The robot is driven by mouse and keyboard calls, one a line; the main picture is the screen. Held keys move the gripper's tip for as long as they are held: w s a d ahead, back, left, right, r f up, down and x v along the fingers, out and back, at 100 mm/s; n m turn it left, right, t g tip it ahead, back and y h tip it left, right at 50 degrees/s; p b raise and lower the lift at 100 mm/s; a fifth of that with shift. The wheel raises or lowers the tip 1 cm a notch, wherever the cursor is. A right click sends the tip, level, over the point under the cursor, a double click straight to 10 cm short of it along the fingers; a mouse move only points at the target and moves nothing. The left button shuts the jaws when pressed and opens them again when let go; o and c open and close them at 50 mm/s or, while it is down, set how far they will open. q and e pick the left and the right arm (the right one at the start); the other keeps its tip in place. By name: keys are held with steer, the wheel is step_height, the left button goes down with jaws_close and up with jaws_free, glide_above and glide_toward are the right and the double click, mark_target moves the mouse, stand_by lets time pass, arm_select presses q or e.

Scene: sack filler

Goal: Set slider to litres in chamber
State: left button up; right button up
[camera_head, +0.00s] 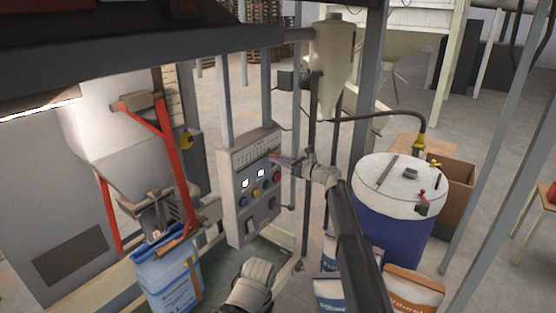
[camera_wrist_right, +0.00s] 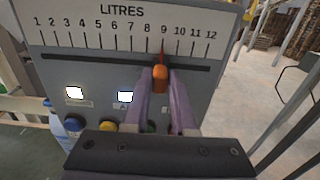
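The control panel (camera_head: 249,185) carries a LITRES scale (camera_wrist_right: 122,30) marked 1 to 12, with a dark horizontal slot below it. The orange slider knob (camera_wrist_right: 160,78) sits in the slot, its red pointer at about 9. My right gripper (camera_wrist_right: 161,76) has one purple finger on each side of the knob and appears closed on it; it also shows at the panel in the head view (camera_head: 274,156). A pale chamber (camera_head: 110,115) stands left of the panel, with a graduated strip (camera_head: 171,92) beside it; its level is unreadable. My left gripper is not visible.
Below the slot are two lit displays and blue (camera_wrist_right: 73,123), yellow (camera_wrist_right: 108,125) and green buttons. A blue-and-white sack (camera_head: 170,275) is under the red-armed spout (camera_head: 155,205). A blue drum (camera_head: 385,235) and paper sacks (camera_head: 412,290) stand right.

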jaws_close()
stand_by(0.9)
